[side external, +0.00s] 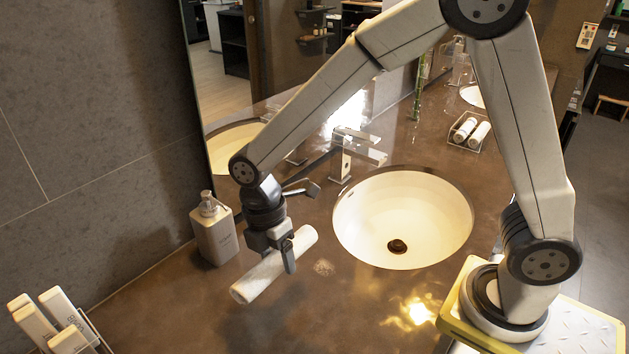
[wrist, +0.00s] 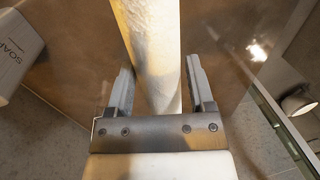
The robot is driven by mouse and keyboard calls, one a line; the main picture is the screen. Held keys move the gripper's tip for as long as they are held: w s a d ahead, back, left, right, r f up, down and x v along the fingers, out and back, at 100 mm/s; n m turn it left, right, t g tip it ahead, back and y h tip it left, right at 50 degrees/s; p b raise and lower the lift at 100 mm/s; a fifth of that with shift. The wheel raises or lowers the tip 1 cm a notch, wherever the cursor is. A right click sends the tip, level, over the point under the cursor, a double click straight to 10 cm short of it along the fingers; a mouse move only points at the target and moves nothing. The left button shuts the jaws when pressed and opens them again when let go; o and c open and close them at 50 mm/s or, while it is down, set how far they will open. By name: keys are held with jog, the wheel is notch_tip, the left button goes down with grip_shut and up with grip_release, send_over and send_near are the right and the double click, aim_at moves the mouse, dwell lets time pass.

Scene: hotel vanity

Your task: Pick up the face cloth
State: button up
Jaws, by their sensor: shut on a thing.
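The face cloth (side external: 262,280) is a white roll lying at a slant, left of the sink in the side view. My gripper (side external: 281,254) points down over its middle, with a finger on the near side of the roll. In the wrist view the cloth (wrist: 155,40) runs up between the two fingers of my gripper (wrist: 162,85), which are shut on it. The far finger is hidden in the side view. I cannot tell clearly whether the roll touches the counter or is slightly above it.
A soap dispenser (side external: 214,230) stands close left of the cloth, also in the wrist view (wrist: 14,52). The round sink (side external: 440,215) and faucet (side external: 350,155) are to the right. A tray (side external: 462,143) holds rolled cloths behind. Boxed items (side external: 58,322) stand front left. The front counter is clear.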

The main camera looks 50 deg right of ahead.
jog(key=shift+s+d+r, duration=0.15)
jog(key=shift+s+r, duration=0.1)
jog(key=shift+s, duration=0.25)
jog(key=shift+s+d+r, duration=0.15)
jog(key=shift+s+r, duration=0.05)
jog(key=shift+s, duration=0.35)
jog(key=shift+s+d+r, duration=0.15)
jog(key=shift+s+r, duration=0.1)
jog(key=shift+s, duration=0.25)
jog(key=o, duration=0.5)
jog(key=shift+c, duration=1.2)
jog(key=d, duration=0.3)
jog(key=w+d+t, duration=0.1)
jog(key=d, duration=0.3)
jog(key=w+d+t, duration=0.1)
jog(key=d, duration=0.2)
jog(key=shift+w+d+f, duration=0.1)
jog(key=shift+d+f, duration=0.2)
jog(key=shift+f, duration=0.1)
jog(key=shift+f, duration=0.15)
jog(key=shift+f, duration=2.35)
